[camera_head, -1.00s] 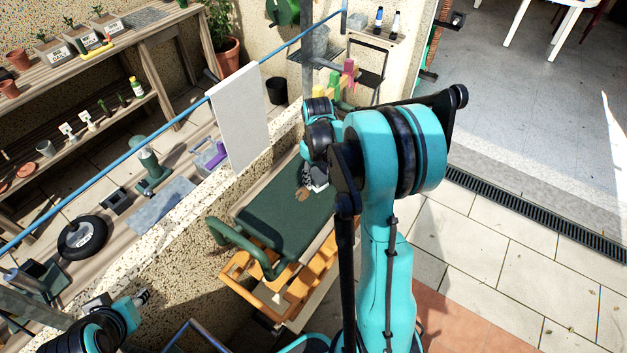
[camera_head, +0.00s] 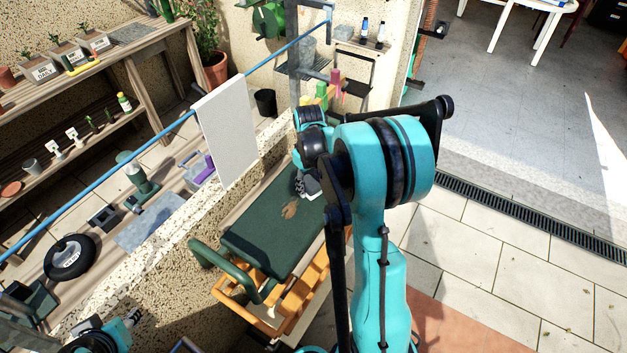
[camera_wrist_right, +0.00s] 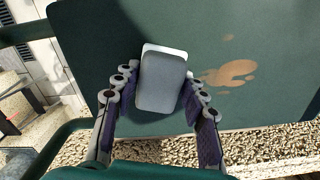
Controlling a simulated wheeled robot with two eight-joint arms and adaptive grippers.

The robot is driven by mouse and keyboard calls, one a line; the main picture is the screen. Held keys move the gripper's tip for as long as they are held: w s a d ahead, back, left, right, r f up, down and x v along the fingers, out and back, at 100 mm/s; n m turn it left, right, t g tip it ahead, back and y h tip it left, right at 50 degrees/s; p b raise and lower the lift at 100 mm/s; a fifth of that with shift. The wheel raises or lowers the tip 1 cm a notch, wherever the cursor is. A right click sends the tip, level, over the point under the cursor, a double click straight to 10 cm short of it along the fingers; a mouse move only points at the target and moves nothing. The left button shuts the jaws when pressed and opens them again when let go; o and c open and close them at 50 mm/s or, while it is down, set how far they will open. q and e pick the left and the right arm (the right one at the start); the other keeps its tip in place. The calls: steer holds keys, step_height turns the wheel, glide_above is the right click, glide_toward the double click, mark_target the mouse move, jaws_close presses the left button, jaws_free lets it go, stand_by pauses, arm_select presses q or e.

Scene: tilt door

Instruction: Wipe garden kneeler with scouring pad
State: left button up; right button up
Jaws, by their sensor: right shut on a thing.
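The garden kneeler has a dark green pad (camera_head: 262,232) and a green side handle (camera_head: 222,258) in the head view. A brown stain (camera_head: 290,210) lies on the pad; in the wrist view the stain (camera_wrist_right: 233,74) is right of my gripper, with small specks above it. My right gripper (camera_head: 308,186) is over the pad's far end, just beyond the stain. In the wrist view my right gripper (camera_wrist_right: 158,80) is shut on the scouring pad (camera_wrist_right: 162,84), a grey block with a white edge. I cannot tell whether it touches the kneeler. My left gripper (camera_head: 132,318) is at the lower left, its fingers unclear.
A speckled low wall (camera_head: 160,255) runs along the kneeler's left. An orange wooden stand (camera_head: 292,302) is beneath the kneeler. Tiled floor on the right is open.

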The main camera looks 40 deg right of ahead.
mark_target(293, 211)
steer(key=shift+s+a, duration=0.4)
steer(key=shift+a, duration=0.6)
steer(key=shift+s+a, duration=0.4)
steer(key=shift+a, duration=0.6)
steer(key=shift+s+a, duration=0.4)
steer(key=shift+a, duration=0.6)
steer(key=shift+s+a, duration=0.3)
steer(key=shift+a, duration=0.4)
steer(key=shift+s+a, duration=0.25)
steer(key=shift+a, duration=0.4)
steer(key=shift+r, duration=0.1)
steer(key=shift+d+r+p, duration=0.1)
steer(key=shift+r+p, duration=2)
steer(key=shift+r, duration=0.85)
steer(key=shift+r, duration=0.1)
step_height(293, 211, up, 3)
steer(key=shift+f+p, duration=0.1)
steer(key=shift+p, duration=0.95)
